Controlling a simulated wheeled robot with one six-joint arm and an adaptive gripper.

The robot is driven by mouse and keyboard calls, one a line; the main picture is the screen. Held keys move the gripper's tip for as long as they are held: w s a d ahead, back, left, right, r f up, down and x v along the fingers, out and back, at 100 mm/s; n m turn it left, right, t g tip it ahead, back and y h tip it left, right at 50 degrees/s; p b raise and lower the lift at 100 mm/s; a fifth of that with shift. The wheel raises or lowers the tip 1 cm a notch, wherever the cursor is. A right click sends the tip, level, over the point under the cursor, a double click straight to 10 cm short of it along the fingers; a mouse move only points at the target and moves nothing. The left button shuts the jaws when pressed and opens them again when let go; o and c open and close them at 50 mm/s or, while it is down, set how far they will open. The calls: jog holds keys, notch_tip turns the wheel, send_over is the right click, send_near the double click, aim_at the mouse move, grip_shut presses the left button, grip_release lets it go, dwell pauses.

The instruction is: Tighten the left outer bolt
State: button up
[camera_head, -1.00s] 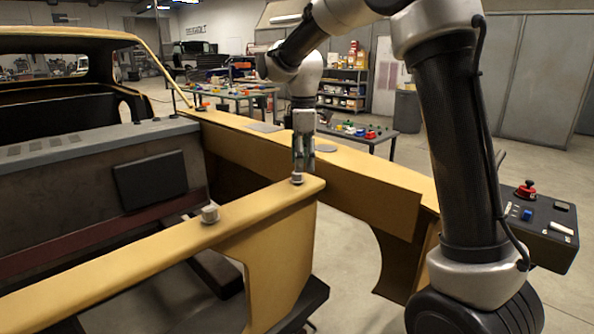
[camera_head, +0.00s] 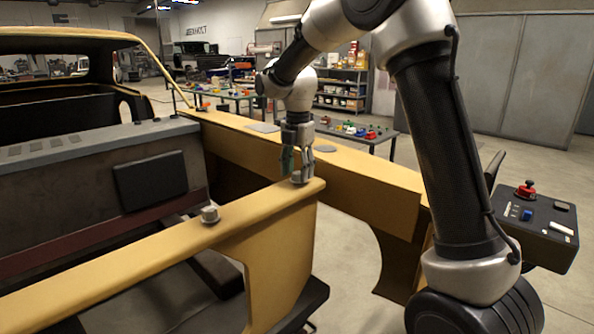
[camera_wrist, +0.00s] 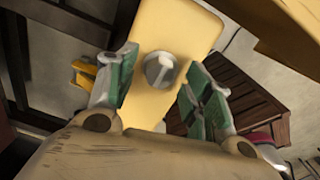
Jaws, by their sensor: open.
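A grey bolt (camera_head: 300,178) stands on the corner of the yellow body panel (camera_head: 268,200), directly under my gripper (camera_head: 297,168). A second grey bolt (camera_head: 209,214) stands on the same panel, nearer and to the left, with nothing at it. My gripper points down and is open, its fingers spread just above the corner bolt. In the wrist view, that bolt (camera_wrist: 159,70) shows a slotted-looking round head between the two green-padded fingers (camera_wrist: 158,90), with clear space on both sides. I cannot tell how far the bolt is screwed in.
A long yellow fender (camera_head: 360,183) runs behind the panel. Tables with tools (camera_head: 355,130) and shelves (camera_head: 340,92) stand farther back. Free floor (camera_head: 345,270) shows at the right.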

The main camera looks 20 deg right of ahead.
jog(key=shift+f, duration=0.15)
jog(key=c, duration=1.1)
jog(key=shift+o, duration=0.2)
